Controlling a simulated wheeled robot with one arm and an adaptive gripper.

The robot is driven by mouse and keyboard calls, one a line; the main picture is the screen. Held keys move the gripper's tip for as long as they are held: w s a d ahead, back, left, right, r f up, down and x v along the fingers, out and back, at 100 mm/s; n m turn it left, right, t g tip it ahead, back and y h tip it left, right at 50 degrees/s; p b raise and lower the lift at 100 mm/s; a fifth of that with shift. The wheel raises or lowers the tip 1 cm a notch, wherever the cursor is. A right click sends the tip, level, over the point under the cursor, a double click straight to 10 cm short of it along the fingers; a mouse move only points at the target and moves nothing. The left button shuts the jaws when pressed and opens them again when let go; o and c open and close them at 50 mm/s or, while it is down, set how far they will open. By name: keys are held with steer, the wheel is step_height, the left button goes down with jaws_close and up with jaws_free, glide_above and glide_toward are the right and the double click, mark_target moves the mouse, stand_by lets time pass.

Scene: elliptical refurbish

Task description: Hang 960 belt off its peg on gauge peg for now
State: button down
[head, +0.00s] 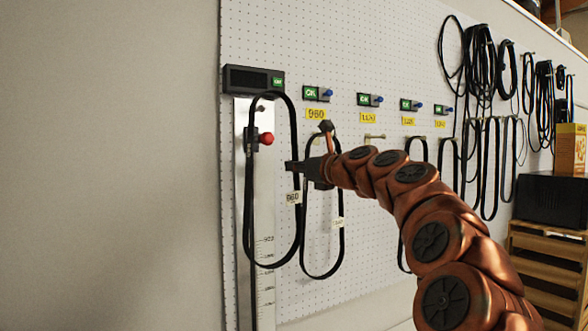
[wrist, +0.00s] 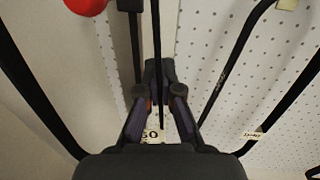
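The 960 belt (head: 298,130) is a long black loop with a pale 960 tag (head: 293,197). It stands in front of the gauge, its top arching above the red knob. My gripper (head: 291,166) is shut on the belt's right strand. In the wrist view, the fingers (wrist: 160,75) close around a dark strand, with the tag (wrist: 152,135) partly hidden below them. The gauge (head: 265,220) is a pale vertical scale with a dark slider and red knob (head: 266,138), which also shows in the wrist view (wrist: 86,5). Whether the belt touches the gauge peg is unclear.
Another tagged belt (head: 343,245) hangs just right, below the yellow 960 label (head: 316,114), partly behind my gripper. More labelled pegs and several hanging belts fill the pegboard (head: 270,35) rightward. A wooden shelf (head: 545,265) with a dark box stands far right. The left wall is bare.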

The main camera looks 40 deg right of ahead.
mark_target(271, 172)
steer(key=shift+w+d+f+b, duration=0.15)
steer(key=shift+w+b, duration=0.2)
steer(key=shift+w, duration=1.1)
steer(key=shift+w+d+f+b, duration=0.1)
steer(key=shift+w+b, duration=0.3)
steer(key=shift+w, duration=1.1)
steer(key=shift+w+d+f+b, duration=0.15)
steer(key=shift+w+b, duration=0.2)
steer(key=shift+w, duration=1.1)
steer(key=shift+w+a+f+p, duration=0.1)
steer(key=shift+w+f+p, duration=0.2)
steer(key=shift+w+p, duration=0.15)
steer(key=shift+f, duration=0.5)
steer(key=c, duration=1.2)
jaws_free()
steer(key=shift+f, duration=0.1)
steer(key=shift+c, duration=0.2)
